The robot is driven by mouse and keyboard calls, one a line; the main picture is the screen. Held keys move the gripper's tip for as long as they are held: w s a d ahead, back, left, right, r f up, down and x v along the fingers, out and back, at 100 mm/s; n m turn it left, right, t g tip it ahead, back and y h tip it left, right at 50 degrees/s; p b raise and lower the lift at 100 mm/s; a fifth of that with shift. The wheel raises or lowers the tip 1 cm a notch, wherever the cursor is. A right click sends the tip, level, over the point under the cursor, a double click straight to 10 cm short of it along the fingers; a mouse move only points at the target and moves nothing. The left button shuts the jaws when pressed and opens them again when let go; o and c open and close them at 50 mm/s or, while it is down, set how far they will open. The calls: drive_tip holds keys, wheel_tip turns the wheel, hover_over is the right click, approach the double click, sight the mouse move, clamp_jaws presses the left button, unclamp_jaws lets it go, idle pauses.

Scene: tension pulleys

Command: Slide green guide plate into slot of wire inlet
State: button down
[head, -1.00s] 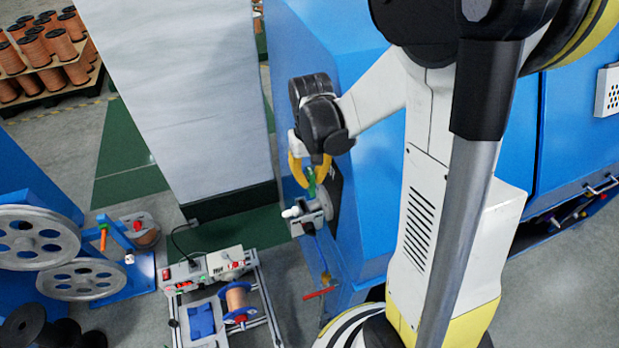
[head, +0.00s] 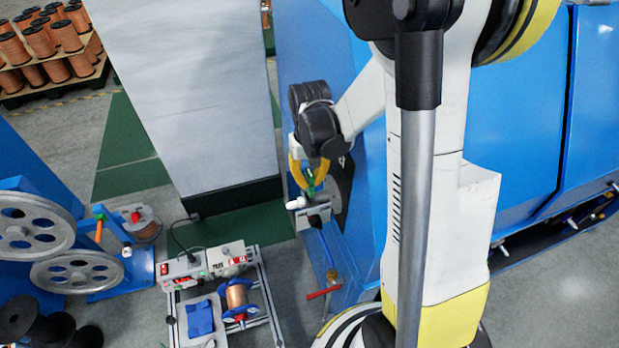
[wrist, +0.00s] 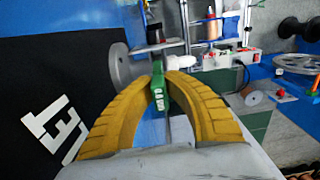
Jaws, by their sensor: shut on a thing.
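My gripper (head: 308,177) has yellow curved fingers and is shut on the green guide plate (wrist: 158,92), which shows between the fingertips in the wrist view. In the head view only a small green part of the plate (head: 310,181) shows below the fingers. The wire inlet (head: 318,213), a grey fitting with a white knob (head: 296,203), sits on the side of the blue machine just below my gripper. In the wrist view a grey round part (wrist: 122,66) and a white part (wrist: 183,63) are close beyond the plate. The slot is hidden, and I cannot tell whether the plate touches it.
The blue machine (head: 340,75) stands right beside my gripper. A pale pillar (head: 190,100) stands to the left. A bench frame with a copper spool (head: 238,297) is below left. A red-handled part (head: 323,293) sticks out under the inlet.

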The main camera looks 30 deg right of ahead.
sight(309, 193)
drive_tip(key=shift+f+b, duration=0.65)
drive_tip(key=shift+b, duration=0.15)
idle(1.6)
drive_tip(key=shift+f+b, duration=1.65)
drive_tip(key=shift+f, duration=0.05)
idle(0.3)
drive_tip(key=shift+f+b, duration=0.55)
drive_tip(key=shift+b, duration=0.1)
drive_tip(key=shift+f+b, duration=0.5)
drive_tip(key=shift+b, duration=0.05)
drive_tip(key=shift+w+r+p, duration=0.1)
drive_tip(key=shift+r+p, duration=0.25)
drive_tip(key=shift+r, duration=0.35)
idle(0.5)
drive_tip(key=shift+f, duration=0.25)
